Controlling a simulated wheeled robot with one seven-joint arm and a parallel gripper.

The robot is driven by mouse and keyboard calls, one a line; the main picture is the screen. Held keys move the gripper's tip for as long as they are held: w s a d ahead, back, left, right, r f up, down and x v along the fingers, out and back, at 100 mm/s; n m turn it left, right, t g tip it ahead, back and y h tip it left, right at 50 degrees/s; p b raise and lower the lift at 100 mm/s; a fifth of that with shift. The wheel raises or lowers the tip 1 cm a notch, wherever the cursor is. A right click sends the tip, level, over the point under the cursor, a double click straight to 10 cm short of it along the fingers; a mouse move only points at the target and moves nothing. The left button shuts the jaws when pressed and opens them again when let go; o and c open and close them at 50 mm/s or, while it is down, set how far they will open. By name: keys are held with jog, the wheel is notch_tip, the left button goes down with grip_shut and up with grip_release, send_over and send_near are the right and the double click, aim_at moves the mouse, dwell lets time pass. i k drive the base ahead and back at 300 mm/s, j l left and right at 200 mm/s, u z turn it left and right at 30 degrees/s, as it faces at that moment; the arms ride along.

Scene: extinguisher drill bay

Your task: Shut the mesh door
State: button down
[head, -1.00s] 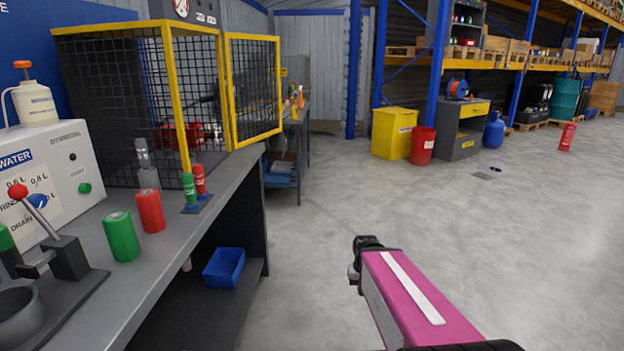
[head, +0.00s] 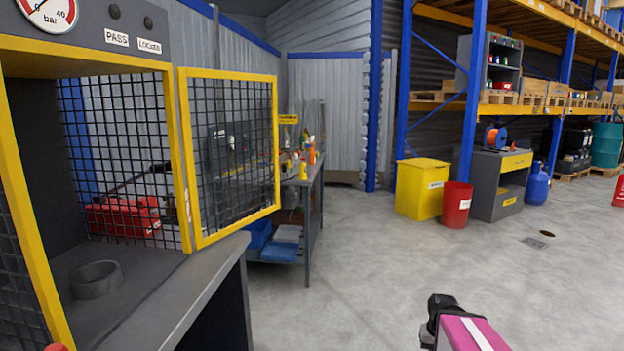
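The mesh door (head: 276,150) is a yellow frame with dark wire mesh. It stands open, swung out to the right from the cage (head: 80,56) on the bench at the left. Its left edge is at the cage's right front post, and its far edge hangs free past the bench end. My gripper (head: 441,304) is a small black shape at the end of my pink arm, low in the picture, right of the door and well apart from it. I cannot make out its fingers. The cage front is open, with a dark ring (head: 97,280) on its floor.
The bench (head: 195,285) ends below the door. Behind the door stands a side bench (head: 312,205) with bottles and blue bins. A yellow bin (head: 422,190), a red bucket (head: 456,205) and a grey cabinet (head: 497,185) stand farther back. The floor between is clear.

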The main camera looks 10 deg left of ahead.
aim_at(182, 73)
jog(key=i+u, duration=0.2)
jog(key=i, duration=0.25)
jog(key=i+l+u, duration=0.2)
jog(key=i, duration=0.2)
jog(key=i+l+u, duration=0.25)
jog(key=i, duration=0.2)
jog(key=i+l+u, duration=0.2)
jog(key=i, duration=0.2)
